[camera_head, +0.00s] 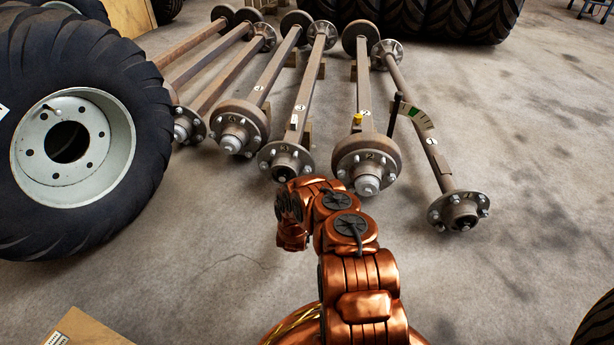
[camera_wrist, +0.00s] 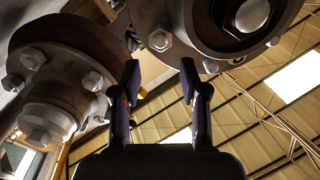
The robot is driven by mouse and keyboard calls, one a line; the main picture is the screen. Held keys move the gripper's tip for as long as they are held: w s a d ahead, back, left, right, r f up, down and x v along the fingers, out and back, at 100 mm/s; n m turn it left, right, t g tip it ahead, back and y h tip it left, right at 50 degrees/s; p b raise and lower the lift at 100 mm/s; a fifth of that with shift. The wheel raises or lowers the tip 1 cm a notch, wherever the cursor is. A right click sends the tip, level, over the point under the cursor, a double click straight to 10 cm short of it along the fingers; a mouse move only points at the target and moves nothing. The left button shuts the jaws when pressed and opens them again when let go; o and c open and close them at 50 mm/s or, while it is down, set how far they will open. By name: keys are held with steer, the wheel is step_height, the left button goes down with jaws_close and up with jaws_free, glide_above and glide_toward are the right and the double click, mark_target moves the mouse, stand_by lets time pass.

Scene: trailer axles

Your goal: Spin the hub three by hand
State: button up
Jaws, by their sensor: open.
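Hub three (camera_head: 283,161) is the flanged hub with studs on the axle marked 3, just beyond my arm in the head view. In the wrist view, which looks upside down with the roof low in the picture, a large round hub with bolts and a pale centre fills the upper right (camera_wrist: 232,28); it appears to be hub three. A drum hub (camera_wrist: 50,95) is at the left there. My gripper (camera_wrist: 161,84) is open, its two dark fingers apart with nothing held between them. The head view hides the fingertips.
Hub two (camera_head: 367,164) is close to the right of hub three, hub four (camera_head: 239,130) to its left. Hub one (camera_head: 459,210) lies further right. A big tyred wheel (camera_head: 75,150) stands at the left. The floor (camera_head: 530,150) is clear at the right.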

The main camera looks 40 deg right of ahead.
mark_target(308, 171)
steer(key=shift+b+x, duration=1.45)
steer(key=shift+x, duration=2.05)
jaws_close()
